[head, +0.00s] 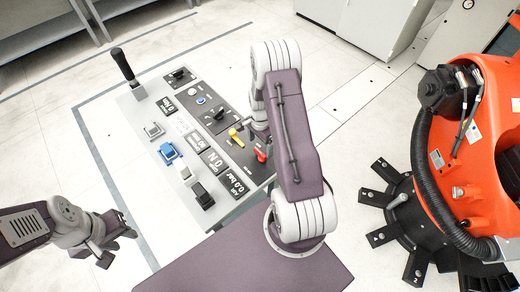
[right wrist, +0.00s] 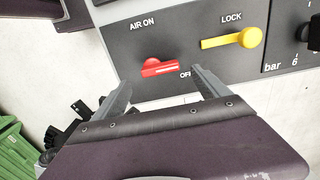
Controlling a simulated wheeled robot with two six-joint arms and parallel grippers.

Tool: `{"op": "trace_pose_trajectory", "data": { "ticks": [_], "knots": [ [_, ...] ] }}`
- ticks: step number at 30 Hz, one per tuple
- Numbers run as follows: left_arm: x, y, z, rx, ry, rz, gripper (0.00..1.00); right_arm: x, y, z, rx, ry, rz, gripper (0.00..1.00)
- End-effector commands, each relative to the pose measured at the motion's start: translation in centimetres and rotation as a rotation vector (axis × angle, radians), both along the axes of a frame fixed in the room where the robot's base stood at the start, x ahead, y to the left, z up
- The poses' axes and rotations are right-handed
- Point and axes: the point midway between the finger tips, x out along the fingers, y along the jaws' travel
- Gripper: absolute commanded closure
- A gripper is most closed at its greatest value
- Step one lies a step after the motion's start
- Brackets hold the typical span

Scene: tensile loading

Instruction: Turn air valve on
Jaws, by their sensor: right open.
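The control panel (head: 165,128) stands at a tilt in the middle of the head view. Its red air valve handle (right wrist: 160,67) lies between the "AIR ON" and "OFF" labels in the right wrist view, its free end toward "OFF". The handle also shows in the head view (head: 261,156), beside my right arm. My right gripper (right wrist: 163,92) is open, its two fingers just short of the red handle, one to each side, apparently not touching it. In the head view my arm largely hides this gripper. My left gripper (head: 117,244) is open and empty, left of the panel.
A yellow lock lever (right wrist: 232,39) sits close beside the red handle. The panel also carries a black joystick (head: 123,66), a blue switch (head: 169,152) and several buttons. An orange robot (head: 485,150) stands at the right. Green bins (right wrist: 15,150) show at lower left.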

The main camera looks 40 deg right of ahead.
Motion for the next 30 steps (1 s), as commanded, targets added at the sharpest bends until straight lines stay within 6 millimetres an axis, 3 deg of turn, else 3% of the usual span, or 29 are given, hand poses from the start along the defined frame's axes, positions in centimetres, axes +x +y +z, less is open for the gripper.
{"op": "trace_pose_trajectory", "data": {
  "ticks": [3,7,17,24,30],
  "knots": [
    [0.0,0.0,0.3,0.000,0.000,0.000,0.64,-0.1,0.1,-2.4,0.002,0.003,0.001,0.15],
    [0.0,0.0,0.4,0.000,0.000,0.000,0.64,0.0,0.1,-4.1,0.001,0.001,0.001,0.15],
    [0.0,0.0,0.4,0.000,0.000,0.000,0.64,0.0,0.0,-4.9,0.000,0.000,0.001,0.15],
    [0.0,0.0,0.4,0.000,0.000,0.000,0.64,0.0,0.1,-4.9,0.000,-0.001,0.001,0.77],
    [0.0,0.0,0.4,0.000,0.000,0.000,0.64,0.0,0.1,-4.8,0.000,-0.001,0.015,0.77]
  ]
}}
